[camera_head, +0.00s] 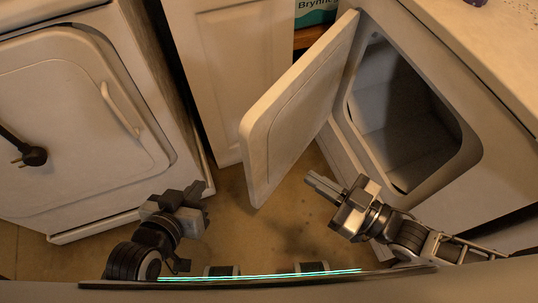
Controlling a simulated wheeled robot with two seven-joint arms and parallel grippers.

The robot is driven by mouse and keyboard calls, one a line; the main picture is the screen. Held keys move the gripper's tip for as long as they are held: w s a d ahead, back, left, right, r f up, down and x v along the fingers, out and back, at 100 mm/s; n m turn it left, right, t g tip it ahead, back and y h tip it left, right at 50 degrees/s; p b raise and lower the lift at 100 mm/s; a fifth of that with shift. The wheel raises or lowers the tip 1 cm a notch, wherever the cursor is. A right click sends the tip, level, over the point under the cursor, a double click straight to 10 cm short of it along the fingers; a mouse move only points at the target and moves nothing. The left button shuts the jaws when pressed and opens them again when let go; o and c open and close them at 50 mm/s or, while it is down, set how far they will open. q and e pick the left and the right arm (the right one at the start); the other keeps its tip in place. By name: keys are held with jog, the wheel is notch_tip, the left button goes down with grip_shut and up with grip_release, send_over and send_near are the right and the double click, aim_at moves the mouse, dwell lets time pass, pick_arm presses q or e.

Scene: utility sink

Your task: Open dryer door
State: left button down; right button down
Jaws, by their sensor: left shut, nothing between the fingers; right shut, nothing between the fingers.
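The dryer (487,88) stands on the right, with a dark rectangular opening (400,115) in its front. Its white door (300,110) is swung open, hinged on the opening's left side and sticking out toward me. My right gripper (312,183) is shut and empty, low in front of the dryer, just right of the door's lower free edge and apart from it. My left gripper (203,190) is shut and empty, to the left of the door, above the floor near the left appliance.
Another white appliance (60,110) with a shut door and a handle (120,110) stands on the left. A black plug (34,156) on a cord lies against it. A white cabinet (228,70) is at the back middle. Brown floor (260,225) is clear between the appliances.

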aim_at(252, 139)
jog(key=x, duration=1.3)
jog(key=shift+w+a+r, duration=0.15)
jog(key=shift+w, duration=0.05)
